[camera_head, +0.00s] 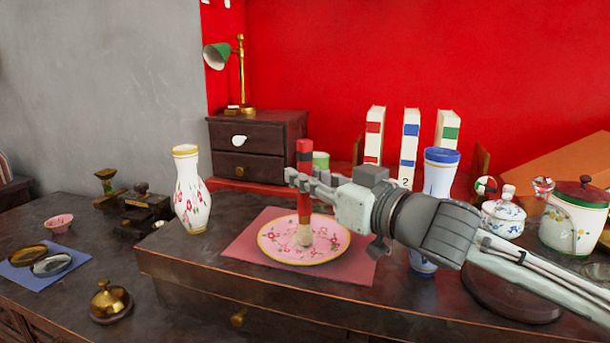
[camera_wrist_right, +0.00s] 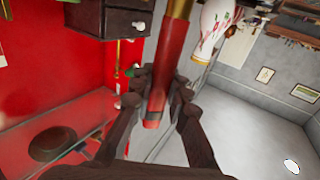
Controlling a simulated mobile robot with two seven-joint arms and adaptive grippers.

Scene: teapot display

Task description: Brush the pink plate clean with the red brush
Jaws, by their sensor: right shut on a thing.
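The pink plate (camera_head: 275,242) has a yellow rim and painted flowers and lies on a pink mat (camera_head: 241,250). My right gripper (camera_head: 304,185) is shut on the red brush (camera_head: 304,153), which it holds upright over the plate. In the right wrist view the red handle (camera_wrist_right: 171,62) runs between the fingers of my right gripper (camera_wrist_right: 160,100). My left gripper is not in view.
A flowered vase (camera_head: 190,190) stands left of the mat. A blue-topped vase (camera_head: 440,170) is partly behind my right arm. A dark drawer box (camera_head: 258,147) and several books (camera_head: 410,140) stand behind. A brass bell (camera_head: 110,301) sits at the lower left.

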